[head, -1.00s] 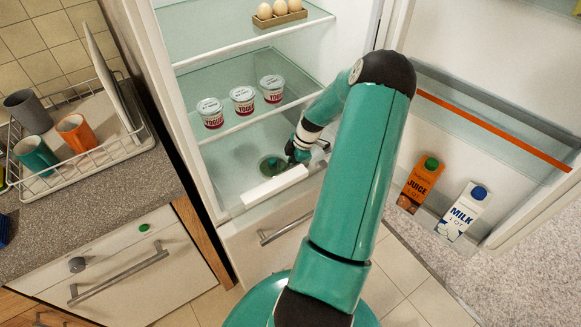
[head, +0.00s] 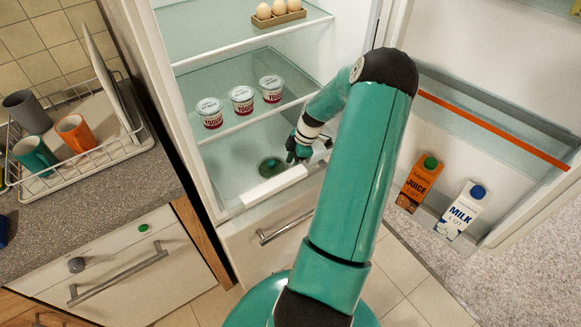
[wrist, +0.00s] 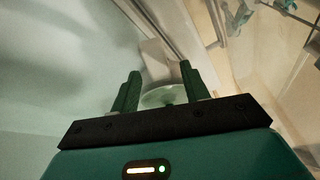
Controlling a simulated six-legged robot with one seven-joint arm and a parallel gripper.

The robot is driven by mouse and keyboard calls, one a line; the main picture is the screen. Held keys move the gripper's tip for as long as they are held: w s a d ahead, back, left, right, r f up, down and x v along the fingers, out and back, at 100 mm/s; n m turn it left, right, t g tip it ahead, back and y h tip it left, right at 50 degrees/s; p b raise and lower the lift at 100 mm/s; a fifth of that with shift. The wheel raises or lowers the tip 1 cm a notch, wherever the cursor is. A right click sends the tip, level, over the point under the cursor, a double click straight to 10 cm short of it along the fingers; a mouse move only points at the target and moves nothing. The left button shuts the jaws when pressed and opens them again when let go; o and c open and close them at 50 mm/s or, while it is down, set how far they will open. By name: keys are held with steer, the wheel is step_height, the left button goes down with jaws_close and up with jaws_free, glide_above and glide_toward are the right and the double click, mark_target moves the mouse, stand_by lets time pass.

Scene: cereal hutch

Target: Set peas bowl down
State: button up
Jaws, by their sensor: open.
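The peas bowl (head: 270,168) is a small green-tinted round bowl on the bottom level of the open fridge, behind the white front rail. Its contents look dark green and are too small to make out. My gripper (head: 291,157) is just right of the bowl in the head view. In the wrist view my gripper (wrist: 160,72) has its two dark green fingers spread apart. The bowl (wrist: 160,97) shows there beyond and between them, partly hidden by the gripper body. I cannot tell whether a finger touches it.
Several yogurt cups (head: 241,99) stand on the shelf above, and an egg tray (head: 279,18) on the top one. The white rail (head: 274,186) edges the bottom level. The open fridge door holds juice (head: 419,183) and milk (head: 460,211). A dish rack (head: 84,160) stands left.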

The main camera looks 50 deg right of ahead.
steer(key=v, duration=1)
steer(key=w+a+r+m+h, duration=0.2)
steer(key=w+a+r, duration=0.1)
steer(key=a+r, duration=0.65)
steer(key=w+a+r+m+h, duration=0.25)
steer(key=a+r, duration=0.45)
steer(key=a, duration=0.5)
steer(key=s+a+r+m+t, duration=0.1)
steer(key=s+a+r, duration=0.2)
steer(key=a, duration=0.4)
steer(key=s+a+r+m+t, duration=0.1)
steer(key=s+a+r+m, duration=0.1)
steer(key=s+a, duration=0.3)
steer(key=s+a+r+m+t+y, duration=0.1)
steer(key=s+a+r, duration=0.3)
steer(key=a, duration=0.5)
steer(key=shift+a+m+t, duration=0.15)
steer(key=shift+m+t, duration=0.15)
steer(key=shift+m, duration=0.35)
steer(key=shift+s+r, duration=0.1)
steer(key=shift+r, duration=0.05)
